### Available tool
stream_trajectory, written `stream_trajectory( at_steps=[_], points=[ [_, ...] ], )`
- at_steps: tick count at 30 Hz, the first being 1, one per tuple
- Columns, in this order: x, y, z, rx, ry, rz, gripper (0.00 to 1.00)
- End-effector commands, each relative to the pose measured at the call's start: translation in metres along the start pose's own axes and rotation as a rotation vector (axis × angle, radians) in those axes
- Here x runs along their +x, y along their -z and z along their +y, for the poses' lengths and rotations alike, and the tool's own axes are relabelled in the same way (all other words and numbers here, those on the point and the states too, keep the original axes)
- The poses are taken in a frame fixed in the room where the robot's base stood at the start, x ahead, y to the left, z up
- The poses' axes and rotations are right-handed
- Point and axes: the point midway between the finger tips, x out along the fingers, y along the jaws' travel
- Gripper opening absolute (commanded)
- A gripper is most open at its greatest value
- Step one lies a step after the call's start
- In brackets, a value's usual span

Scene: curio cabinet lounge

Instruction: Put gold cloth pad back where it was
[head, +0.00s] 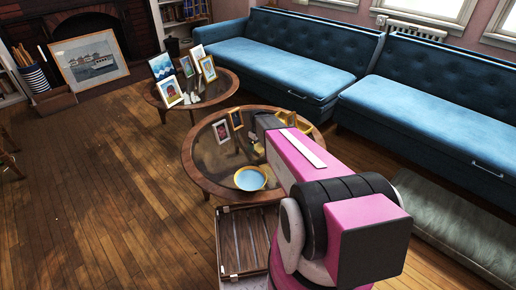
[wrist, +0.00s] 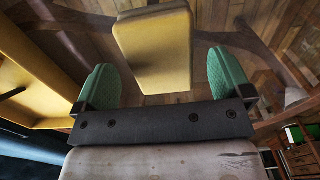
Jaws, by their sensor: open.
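A gold block-like pad (wrist: 155,40), which looks like the gold cloth pad, shows at the top middle of the wrist view. My gripper (wrist: 163,62) has two green fingers spread wide, one on each side of the pad in the picture. A gap shows between the pad and each finger, so neither finger appears to touch it. How deep the pad sits between the fingers I cannot tell. In the head view my arm hides most of the gripper, above the near round table (head: 196,178). The pad cannot be made out for sure there.
A large gold piece (wrist: 30,75) lies close to the left finger in the wrist view. On the near table stand a gold-rimmed blue bowl (head: 250,179) and picture frames (head: 221,131). A slatted wooden crate (head: 243,240) is in front. Blue sofas (head: 285,60) line the back.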

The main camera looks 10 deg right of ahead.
Motion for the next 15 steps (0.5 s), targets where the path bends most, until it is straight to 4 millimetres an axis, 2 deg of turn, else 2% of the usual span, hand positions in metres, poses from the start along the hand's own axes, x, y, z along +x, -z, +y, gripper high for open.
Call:
stream_trajectory(
  at_steps=[6,12,15],
  points=[
    [-0.046,-0.001,-0.001,0.0,-0.002,0.003,0.97],
    [-0.078,-0.001,-0.001,0.0,-0.001,0.001,0.97],
    [-0.087,-0.001,0.0,0.0,-0.001,0.001,0.97]
  ],
)
